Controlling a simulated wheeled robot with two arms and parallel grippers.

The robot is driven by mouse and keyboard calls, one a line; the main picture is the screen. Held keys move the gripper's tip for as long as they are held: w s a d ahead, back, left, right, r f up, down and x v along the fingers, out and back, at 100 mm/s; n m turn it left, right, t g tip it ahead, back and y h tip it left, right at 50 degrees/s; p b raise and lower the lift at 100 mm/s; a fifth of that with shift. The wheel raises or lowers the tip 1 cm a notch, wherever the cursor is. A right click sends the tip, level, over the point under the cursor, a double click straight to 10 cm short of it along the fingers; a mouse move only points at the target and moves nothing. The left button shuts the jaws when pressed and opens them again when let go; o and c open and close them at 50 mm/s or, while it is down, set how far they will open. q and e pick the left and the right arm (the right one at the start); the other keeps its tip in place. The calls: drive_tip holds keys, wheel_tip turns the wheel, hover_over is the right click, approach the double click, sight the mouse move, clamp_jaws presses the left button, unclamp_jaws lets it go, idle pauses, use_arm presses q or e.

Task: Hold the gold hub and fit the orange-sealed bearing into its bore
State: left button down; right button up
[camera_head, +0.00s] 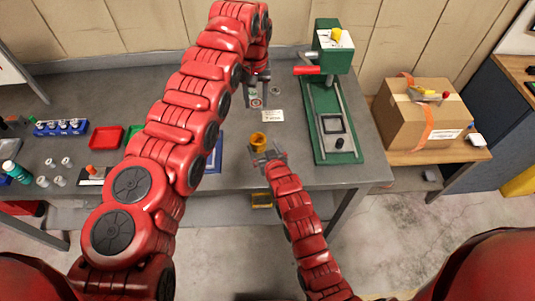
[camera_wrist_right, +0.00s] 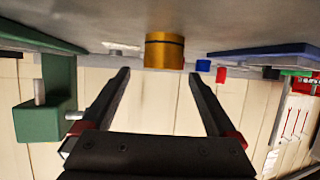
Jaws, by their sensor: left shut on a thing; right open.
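The gold hub (camera_head: 259,141) stands near the front edge of the grey bench. In the right wrist view the gold hub (camera_wrist_right: 164,52) shows with a dark band, just beyond the fingertips and between their lines. My right gripper (camera_head: 268,156) is open at the hub's near side; its spread fingers (camera_wrist_right: 160,75) hold nothing. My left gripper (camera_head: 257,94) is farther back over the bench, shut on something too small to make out. Small round marks or parts show at its fingertips. I cannot clearly identify the orange-sealed bearing; the hub's bore is not clear either.
A green press (camera_head: 330,110) with a red handle stands right of the hub. A white card (camera_head: 273,116) lies behind the hub. A blue tray (camera_head: 216,155) is partly hidden by my left arm. A red tray (camera_head: 106,138) lies left; a cardboard box (camera_head: 420,118) stands right.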

sight(259, 138)
drive_tip(key=shift+x, duration=2.65)
clamp_jaws()
